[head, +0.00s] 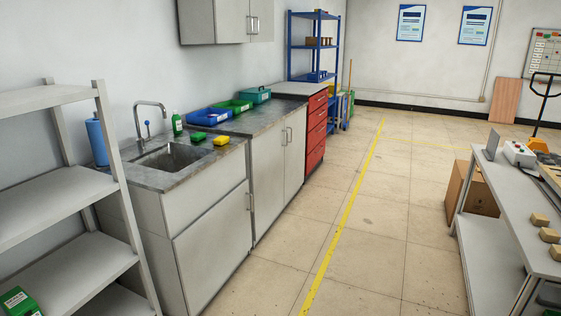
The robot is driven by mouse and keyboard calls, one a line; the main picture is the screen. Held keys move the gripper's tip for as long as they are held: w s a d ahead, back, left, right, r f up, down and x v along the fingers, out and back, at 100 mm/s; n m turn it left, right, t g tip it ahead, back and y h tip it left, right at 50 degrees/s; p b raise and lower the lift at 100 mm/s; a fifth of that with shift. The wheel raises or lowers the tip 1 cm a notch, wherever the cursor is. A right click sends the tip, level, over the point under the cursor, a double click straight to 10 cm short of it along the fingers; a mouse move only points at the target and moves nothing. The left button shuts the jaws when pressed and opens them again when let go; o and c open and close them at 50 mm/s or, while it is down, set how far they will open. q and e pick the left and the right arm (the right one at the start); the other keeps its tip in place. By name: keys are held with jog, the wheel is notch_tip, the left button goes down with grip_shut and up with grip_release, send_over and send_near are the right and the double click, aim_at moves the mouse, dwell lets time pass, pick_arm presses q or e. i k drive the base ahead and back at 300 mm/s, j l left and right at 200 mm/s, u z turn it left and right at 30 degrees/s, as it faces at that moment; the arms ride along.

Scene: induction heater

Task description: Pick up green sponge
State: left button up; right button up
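A small green sponge (198,136) lies on the grey countertop (180,180), just behind the sink at its right. A yellow sponge (221,141) lies next to it, a little to the right and nearer the counter's front edge. Both look flat and low; their details are too small to tell. Neither of my grippers shows in the head view.
The sink (172,157), faucet (150,118), blue roll (97,142) and green bottle (177,123) share the counter with a blue tray (209,116) and a green tray (233,105). Grey shelving (60,205) stands at left. The tiled floor (345,245) is clear up to the right workbench (500,172).

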aim_at(198, 137)
jog(key=i+z, duration=0.35)
jog(key=i, duration=0.55)
jog(key=i+l+u, duration=0.1)
jog(key=i+u, duration=0.35)
jog(key=i+l+u, duration=0.25)
jog(key=u, duration=0.15)
jog(key=i+l+u, duration=0.75)
jog(key=l+u, duration=0.15)
jog(key=i+l+u, duration=0.15)
jog(key=l+u, duration=0.3)
jog(key=l, duration=0.15)
